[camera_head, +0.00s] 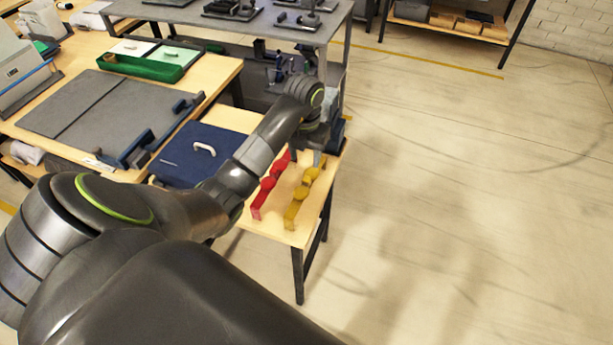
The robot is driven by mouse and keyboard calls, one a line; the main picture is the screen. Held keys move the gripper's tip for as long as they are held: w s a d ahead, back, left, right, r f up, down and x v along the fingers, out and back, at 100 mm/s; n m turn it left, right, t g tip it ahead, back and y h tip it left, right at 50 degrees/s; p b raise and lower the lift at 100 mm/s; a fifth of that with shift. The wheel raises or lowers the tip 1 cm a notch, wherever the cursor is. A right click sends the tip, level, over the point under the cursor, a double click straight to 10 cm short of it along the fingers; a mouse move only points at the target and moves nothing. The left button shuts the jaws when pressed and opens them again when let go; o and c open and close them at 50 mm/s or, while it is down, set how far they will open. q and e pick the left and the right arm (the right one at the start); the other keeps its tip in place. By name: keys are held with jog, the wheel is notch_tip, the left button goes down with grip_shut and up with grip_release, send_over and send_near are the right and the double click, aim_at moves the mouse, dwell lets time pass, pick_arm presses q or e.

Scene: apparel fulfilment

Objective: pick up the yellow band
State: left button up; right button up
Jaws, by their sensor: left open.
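The yellow band (299,194) lies lengthwise on a small wooden table (287,234), near its right edge. Its near end is close to the table's front edge. My left gripper (318,158) is over the far end of the yellow band, pointing down. The gripper is small in the picture and partly covered by my own wrist. I cannot tell whether its fingers touch the band. My right gripper is out of view.
A red band (268,187) lies just left of the yellow one. A dark blue box (187,163) with a pale handle stands left of it. A workbench with a grey mat (68,119) and green tray (144,67) is further left. The floor (470,200) to the right is clear.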

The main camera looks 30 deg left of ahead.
aim_at(306, 178)
pick_arm(q)
notch_tip(306, 178, down, 8)
jog(key=b, duration=0.7)
jog(key=shift+f, duration=0.25)
jog(key=shift+w+d+f, duration=0.1)
jog(key=shift+w+f, duration=0.05)
jog(key=shift+f, duration=2.1)
jog(key=c, duration=0.9)
jog(key=shift+r, duration=0.1)
